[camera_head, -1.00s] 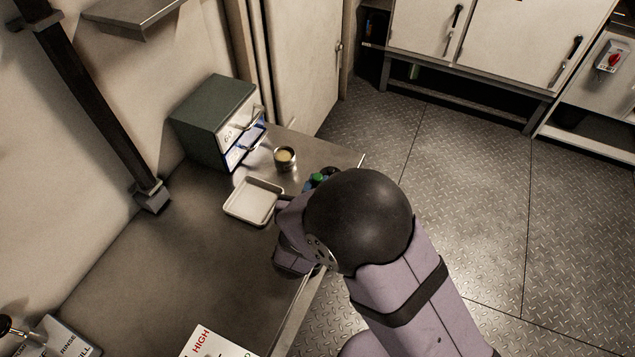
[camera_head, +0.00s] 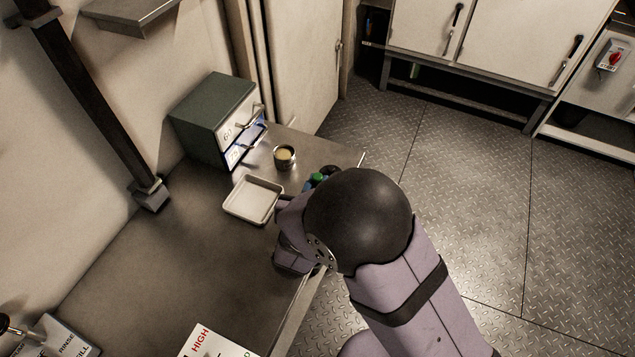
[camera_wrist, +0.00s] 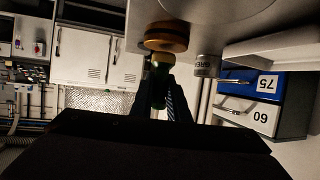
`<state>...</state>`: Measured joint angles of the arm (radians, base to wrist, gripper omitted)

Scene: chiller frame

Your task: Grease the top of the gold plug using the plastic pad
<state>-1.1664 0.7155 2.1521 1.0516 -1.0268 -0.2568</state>
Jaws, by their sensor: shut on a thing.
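In the wrist view, which is upside down, the round gold plug (camera_wrist: 166,37) is close to the bench top.
A small open can with pale yellow contents (camera_head: 285,155) stands behind a shallow white tray (camera_head: 253,199). A green drawer cabinet (camera_head: 212,112) marked 60 and 75 stands at the back, its lower blue drawer seemingly ajar.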

